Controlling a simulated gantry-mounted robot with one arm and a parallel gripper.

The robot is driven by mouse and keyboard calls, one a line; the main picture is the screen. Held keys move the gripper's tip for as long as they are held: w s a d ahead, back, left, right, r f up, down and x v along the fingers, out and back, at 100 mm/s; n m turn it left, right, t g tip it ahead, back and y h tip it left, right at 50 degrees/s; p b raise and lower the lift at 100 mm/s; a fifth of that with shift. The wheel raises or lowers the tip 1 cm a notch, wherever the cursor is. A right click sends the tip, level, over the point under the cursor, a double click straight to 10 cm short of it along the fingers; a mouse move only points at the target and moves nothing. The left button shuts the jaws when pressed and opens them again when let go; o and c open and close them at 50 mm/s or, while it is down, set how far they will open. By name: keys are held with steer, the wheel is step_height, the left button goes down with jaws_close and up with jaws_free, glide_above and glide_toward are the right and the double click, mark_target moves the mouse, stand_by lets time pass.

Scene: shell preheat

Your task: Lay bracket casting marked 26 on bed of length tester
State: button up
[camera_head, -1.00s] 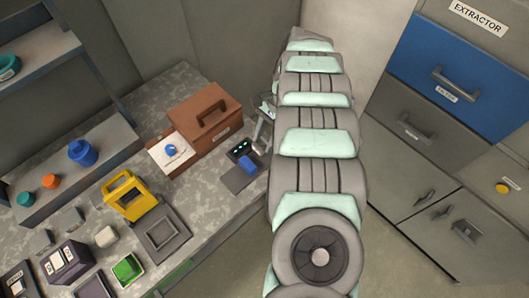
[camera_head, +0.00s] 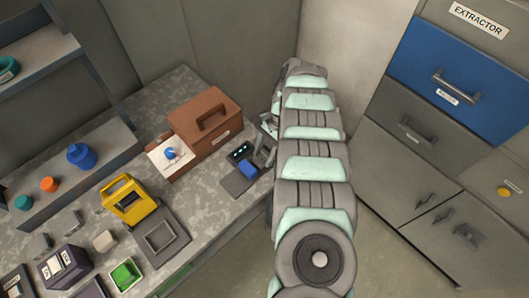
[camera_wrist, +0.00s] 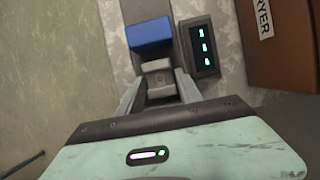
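The length tester is a dark grey bed (camera_head: 237,184) with a blue block and a display with green digits (camera_head: 240,151), on the counter near the wall. In the wrist view, the blue block (camera_wrist: 150,33) and display (camera_wrist: 203,48) lie just beyond my fingers. My gripper (camera_wrist: 157,82) appears shut on a light grey, stepped bracket casting (camera_wrist: 155,66), held in front of the blue block. Its number is not readable, and I cannot tell whether it touches the bed. In the head view my gripper (camera_head: 265,152) is partly hidden by my arm, at the tester's right.
A brown dryer box (camera_head: 205,118) stands close behind the tester, with a white card (camera_head: 165,160) beside it. A yellow frame (camera_head: 130,200), a grey tray (camera_head: 161,238), a green bin (camera_head: 126,275) and several grey pieces are further left. Cabinets stand at right.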

steer(key=o, duration=0.4)
steer(key=shift+c, duration=0.2)
